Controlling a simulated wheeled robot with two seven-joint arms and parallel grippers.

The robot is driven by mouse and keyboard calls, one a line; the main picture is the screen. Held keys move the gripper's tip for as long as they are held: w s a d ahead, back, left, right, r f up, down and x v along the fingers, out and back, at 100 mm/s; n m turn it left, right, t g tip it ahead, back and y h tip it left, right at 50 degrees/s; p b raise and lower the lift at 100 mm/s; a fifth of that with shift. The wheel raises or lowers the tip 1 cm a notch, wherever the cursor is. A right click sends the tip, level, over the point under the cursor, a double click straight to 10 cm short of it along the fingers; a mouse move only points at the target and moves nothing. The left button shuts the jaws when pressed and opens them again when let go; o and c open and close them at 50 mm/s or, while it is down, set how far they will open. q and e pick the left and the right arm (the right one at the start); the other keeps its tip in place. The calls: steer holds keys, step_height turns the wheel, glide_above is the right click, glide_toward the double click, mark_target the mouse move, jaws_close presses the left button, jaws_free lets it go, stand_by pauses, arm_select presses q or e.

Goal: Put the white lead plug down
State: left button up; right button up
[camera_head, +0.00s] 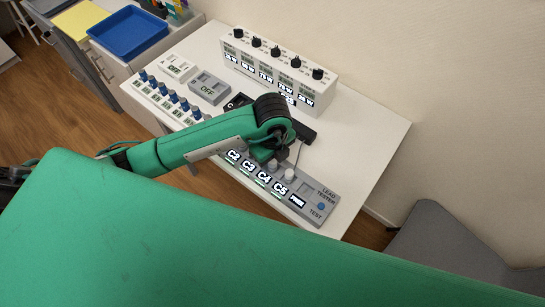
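The lead tester (318,205), a grey panel with labelled positions such as C2 to C5 and a blue TEST button, lies at the table's front. Small white plug-like pieces (289,176) stand on it, one near C5 with a thin lead rising beside it. I cannot tell which is the white lead plug. My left gripper (276,158) is over the tester's back edge, pointing down, mostly hidden by its own green and black wrist. Whether its fingers are open or hold a plug is hidden. My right gripper is not in view.
Behind stands a white box (280,68) with black knobs. To the left are a grey box reading OFF (208,88) and a row of blue-topped pieces (172,96). The white table (370,130) is bare at right. A blue tray (128,33) sits on the far-left counter.

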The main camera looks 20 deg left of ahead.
mark_target(273, 161)
arm_select(q)
steer(key=shift+r, duration=0.1)
step_height(273, 161, up, 12)
stand_by(0.5)
stand_by(0.5)
